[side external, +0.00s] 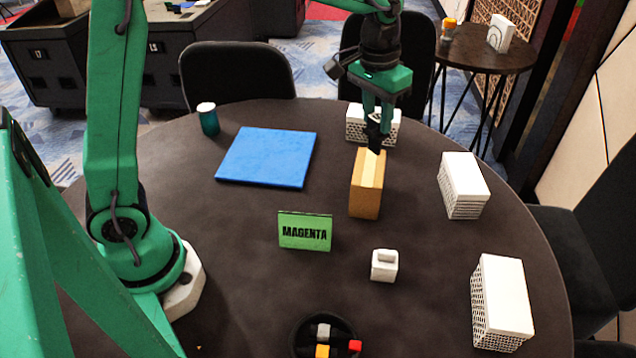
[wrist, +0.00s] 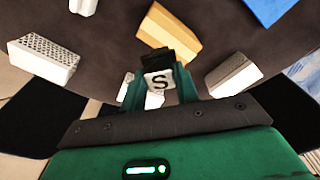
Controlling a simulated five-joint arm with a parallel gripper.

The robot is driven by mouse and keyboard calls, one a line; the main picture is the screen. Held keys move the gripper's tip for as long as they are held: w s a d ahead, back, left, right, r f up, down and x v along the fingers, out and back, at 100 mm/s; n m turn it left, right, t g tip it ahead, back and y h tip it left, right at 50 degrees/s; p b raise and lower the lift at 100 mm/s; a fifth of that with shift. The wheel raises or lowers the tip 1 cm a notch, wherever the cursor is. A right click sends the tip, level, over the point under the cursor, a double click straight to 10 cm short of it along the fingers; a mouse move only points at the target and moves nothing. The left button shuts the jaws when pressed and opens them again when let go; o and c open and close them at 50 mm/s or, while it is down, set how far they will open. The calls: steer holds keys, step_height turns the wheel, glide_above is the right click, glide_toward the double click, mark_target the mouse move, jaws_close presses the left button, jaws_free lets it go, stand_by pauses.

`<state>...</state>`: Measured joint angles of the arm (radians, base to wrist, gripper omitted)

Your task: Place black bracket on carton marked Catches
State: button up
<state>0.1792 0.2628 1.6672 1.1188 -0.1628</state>
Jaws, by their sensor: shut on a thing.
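My gripper (side external: 375,115) is shut on the black bracket (wrist: 156,57), which also shows as a small dark shape between the fingers in the side view (side external: 375,132). It is close above the far end of a tan carton (side external: 365,199) with a pale strip on top; I cannot tell whether they touch. White cartons with patterned sides stand behind the gripper (side external: 356,121), at the right (side external: 466,175) and at the front right (side external: 507,290). I can read no Catches marking on any carton. A white panel marked S (wrist: 160,80) shows between the fingers; its owner is unclear.
A blue board (side external: 267,157) lies at the left, with a teal white-capped container (side external: 208,118) behind it. A green sign reading MAGENTA (side external: 304,232) and a white hollow block (side external: 384,266) stand nearer. A dark bowl (side external: 298,335) holds small coloured pieces. Bare table lies between them.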

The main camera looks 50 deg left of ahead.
mark_target(373, 131)
steer(key=shift+w+a+f, duration=0.7)
steer(key=shift+w+a, duration=0.1)
steer(key=shift+a, duration=0.2)
steer(key=shift+f, duration=0.15)
steer(key=shift+f, duration=1.85)
steer(key=shift+f, duration=0.15)
steer(key=o, duration=1.1)
step_height(373, 131, up, 12)
steer(key=s, duration=0.1)
